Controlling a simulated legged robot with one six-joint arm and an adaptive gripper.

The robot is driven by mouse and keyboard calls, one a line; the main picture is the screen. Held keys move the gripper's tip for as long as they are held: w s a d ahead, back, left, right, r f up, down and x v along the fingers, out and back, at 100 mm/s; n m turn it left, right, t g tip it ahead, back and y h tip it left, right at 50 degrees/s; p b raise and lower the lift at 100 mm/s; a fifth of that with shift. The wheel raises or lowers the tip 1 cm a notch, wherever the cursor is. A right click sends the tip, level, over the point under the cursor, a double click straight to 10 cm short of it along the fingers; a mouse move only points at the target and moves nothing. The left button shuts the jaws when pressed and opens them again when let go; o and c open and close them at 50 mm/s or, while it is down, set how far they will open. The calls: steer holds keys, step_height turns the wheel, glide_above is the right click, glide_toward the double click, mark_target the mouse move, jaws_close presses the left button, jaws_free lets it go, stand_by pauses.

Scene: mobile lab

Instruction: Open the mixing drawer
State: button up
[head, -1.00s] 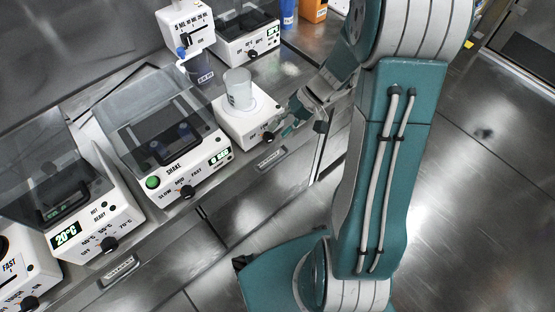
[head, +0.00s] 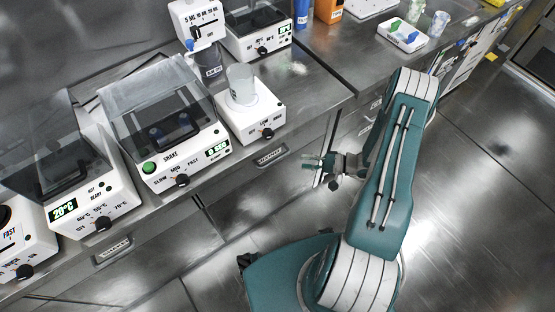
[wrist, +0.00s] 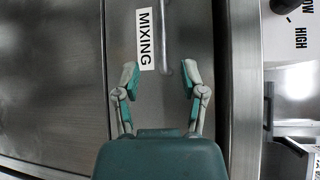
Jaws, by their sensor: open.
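The mixing drawer (wrist: 142,104) fills much of the wrist view as a grey metal front. It bears a white "MIXING" label (wrist: 146,40) and a thin bar handle (wrist: 165,50) beside it. My gripper (wrist: 159,74) is open and empty, with its fingertips on both sides of the handle's near end, apart from it in the picture; the depth gap is hard to judge. In the head view my gripper (head: 311,162) is below the counter edge, right of a drawer label (head: 270,155) too small to read. The drawer looks shut.
A white device with a beaker (head: 249,111) stands on the counter above. A shaker (head: 180,150) and a heater (head: 92,195) stand to its left. The counter edge (wrist: 237,90) runs along the right in the wrist view. The floor (head: 475,220) at right is clear.

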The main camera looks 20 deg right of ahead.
mark_target(275, 159)
steer(key=x, duration=1.1)
steer(key=shift+s, duration=0.1)
jaws_close()
